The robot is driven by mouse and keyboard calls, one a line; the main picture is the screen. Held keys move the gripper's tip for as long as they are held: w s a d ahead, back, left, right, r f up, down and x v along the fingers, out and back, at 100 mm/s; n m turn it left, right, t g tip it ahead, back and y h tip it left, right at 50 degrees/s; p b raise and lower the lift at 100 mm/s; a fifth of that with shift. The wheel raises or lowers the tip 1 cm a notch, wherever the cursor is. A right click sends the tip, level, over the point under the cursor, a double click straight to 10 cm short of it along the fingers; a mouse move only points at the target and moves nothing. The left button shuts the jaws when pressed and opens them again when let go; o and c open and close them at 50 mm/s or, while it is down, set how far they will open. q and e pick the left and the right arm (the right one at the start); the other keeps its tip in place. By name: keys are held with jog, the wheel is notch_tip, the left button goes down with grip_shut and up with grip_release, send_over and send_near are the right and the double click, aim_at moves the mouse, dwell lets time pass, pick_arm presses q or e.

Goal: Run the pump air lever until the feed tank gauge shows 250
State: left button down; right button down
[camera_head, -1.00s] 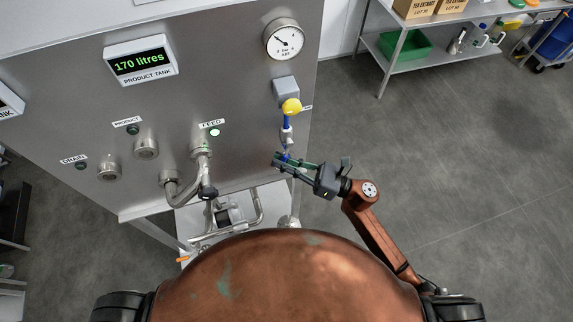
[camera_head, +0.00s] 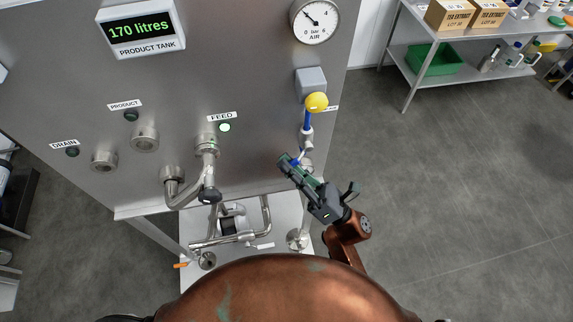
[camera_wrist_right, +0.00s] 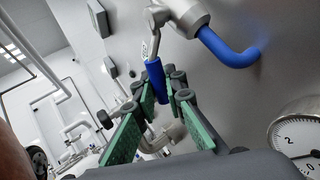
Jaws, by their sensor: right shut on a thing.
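The pump air lever's blue handle (camera_wrist_right: 155,80) stands between the green-padded fingers of my right gripper (camera_wrist_right: 163,100) in the right wrist view. The gripper is shut on it. In the head view my right gripper (camera_head: 290,168) is at the lower right edge of the steel panel, below the yellow knob (camera_head: 316,102), and its fingers partly hide the lever. The feed tank gauge is not readable; only a white corner of a display (camera_head: 3,74) shows at the left edge. My left gripper is not in view.
The product tank display (camera_head: 140,28) reads 170 litres. The round air gauge (camera_head: 314,22) is at the upper right, also partly in the wrist view (camera_wrist_right: 300,140). The feed lamp (camera_head: 225,127) is lit pale green. Pipes (camera_head: 185,190) jut from the panel. Floor at right is clear.

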jog(key=c, duration=2)
grip_release()
jog(key=shift+o, duration=0.2)
jog(key=v, duration=1.2)
dwell(4.2)
